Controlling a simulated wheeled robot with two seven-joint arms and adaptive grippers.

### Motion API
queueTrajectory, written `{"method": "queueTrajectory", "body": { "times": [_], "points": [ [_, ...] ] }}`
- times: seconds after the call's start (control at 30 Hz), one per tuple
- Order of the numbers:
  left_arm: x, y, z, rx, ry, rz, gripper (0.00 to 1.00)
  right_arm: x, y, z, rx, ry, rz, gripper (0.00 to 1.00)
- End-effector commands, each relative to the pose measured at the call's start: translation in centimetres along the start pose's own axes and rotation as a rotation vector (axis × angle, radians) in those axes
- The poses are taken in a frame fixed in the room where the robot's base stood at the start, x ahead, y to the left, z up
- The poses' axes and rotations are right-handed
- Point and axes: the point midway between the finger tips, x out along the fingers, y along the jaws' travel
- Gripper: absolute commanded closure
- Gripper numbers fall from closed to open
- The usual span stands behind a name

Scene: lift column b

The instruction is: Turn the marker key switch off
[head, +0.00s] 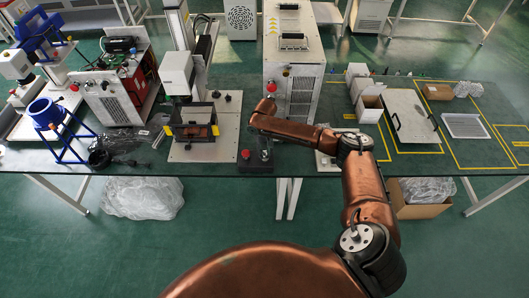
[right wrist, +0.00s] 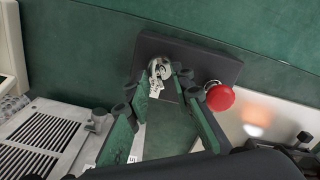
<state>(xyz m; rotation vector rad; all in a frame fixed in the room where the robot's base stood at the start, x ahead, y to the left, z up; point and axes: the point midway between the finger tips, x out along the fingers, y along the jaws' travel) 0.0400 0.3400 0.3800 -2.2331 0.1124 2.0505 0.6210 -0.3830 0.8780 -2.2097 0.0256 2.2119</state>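The key switch (right wrist: 160,68) is a small silver piece on a dark grey box (right wrist: 205,65) in the right wrist view. A red mushroom button (right wrist: 220,97) sits on the same box to its right. In the head view the box (head: 262,163) is at the table's front edge, with the red button (head: 246,154) on its left. My right gripper (right wrist: 164,80) points at the switch, its two green-padded fingers apart on either side of it. I cannot tell whether they touch it. In the head view my right gripper (head: 265,141) is small and dark above the box. My left gripper is not in view.
A press-like machine on a base plate (head: 205,150) stands left of the box. A tall grey cabinet (head: 293,60) stands behind it. To the right are a white panel (head: 410,117) and small boxes (head: 369,108). The table's front edge is close.

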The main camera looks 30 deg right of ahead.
Motion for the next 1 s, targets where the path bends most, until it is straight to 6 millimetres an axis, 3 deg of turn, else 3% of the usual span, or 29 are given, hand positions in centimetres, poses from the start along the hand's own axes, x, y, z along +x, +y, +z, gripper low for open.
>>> {"method": "queueTrajectory", "body": {
  "times": [0.17,0.47,1.0],
  "points": [
    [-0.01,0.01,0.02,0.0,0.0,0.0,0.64,-0.02,-0.02,0.0,0.0,0.0,0.0,0.8],
    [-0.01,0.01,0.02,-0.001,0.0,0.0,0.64,-0.04,-0.02,0.0,0.0,0.0,-0.001,1.0],
    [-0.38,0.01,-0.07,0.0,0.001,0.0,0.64,-0.13,-0.02,0.02,-0.024,0.0,-0.001,1.0]
  ]
}}
